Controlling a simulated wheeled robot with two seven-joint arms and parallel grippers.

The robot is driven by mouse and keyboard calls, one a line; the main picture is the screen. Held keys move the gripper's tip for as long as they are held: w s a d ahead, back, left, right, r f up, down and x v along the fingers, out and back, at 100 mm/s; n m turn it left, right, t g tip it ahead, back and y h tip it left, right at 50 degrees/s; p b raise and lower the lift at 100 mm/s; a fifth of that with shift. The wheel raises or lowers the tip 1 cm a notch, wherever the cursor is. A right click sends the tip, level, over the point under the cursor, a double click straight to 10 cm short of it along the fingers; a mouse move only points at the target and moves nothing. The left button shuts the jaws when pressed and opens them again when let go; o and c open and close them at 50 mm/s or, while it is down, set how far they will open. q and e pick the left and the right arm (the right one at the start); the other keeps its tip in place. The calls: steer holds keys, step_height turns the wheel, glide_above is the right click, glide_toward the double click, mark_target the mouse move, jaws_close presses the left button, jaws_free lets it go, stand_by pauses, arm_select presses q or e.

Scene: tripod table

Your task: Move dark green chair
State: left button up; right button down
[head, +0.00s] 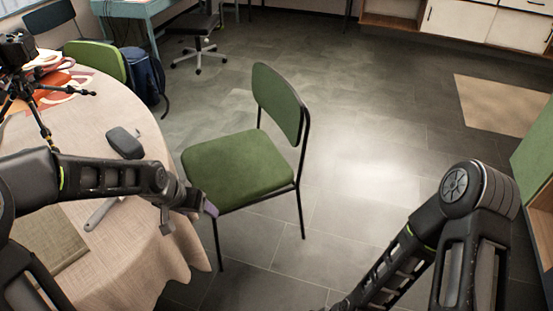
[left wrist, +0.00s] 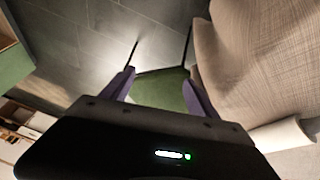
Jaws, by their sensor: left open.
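The dark green chair (head: 238,165) stands on the floor in the middle of the head view, beside the round table. It has a green seat, a green backrest on its right side and thin black legs. My left gripper (head: 208,207) is at the near left edge of the seat. In the left wrist view its purple fingers are apart (left wrist: 159,80), with the green seat (left wrist: 162,92) showing between them. I cannot tell whether they touch it. My right arm comes in at the lower right, but its gripper is out of view.
The round table (head: 135,240) with a beige cloth is at the left, close to the chair. It bears a tripod (head: 40,110), a dark object (head: 125,143) and a book (head: 48,245). A lighter green chair (head: 97,60) and a blue backpack (head: 140,75) are behind. Floor right of the chair is clear.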

arm_select(q)
steer(key=s+d+f+n+g+h+p, duration=0.1)
steer(key=s+d+f, duration=0.4)
steer(key=f, duration=0.2)
steer(key=s+d+f+n+h, duration=0.1)
steer(key=s+d+f, duration=0.4)
steer(key=f, duration=0.2)
steer(key=s+d+f+g, duration=0.1)
steer(key=s+d+f, duration=0.1)
steer(key=s, duration=0.4)
steer(key=s+d+f+n+g, duration=0.1)
steer(key=s+d+f, duration=0.2)
steer(key=s+f, duration=0.2)
steer(key=shift+s+g+p, duration=0.4)
steer(key=shift+s, duration=0.8)
steer(key=shift+c, duration=0.2)
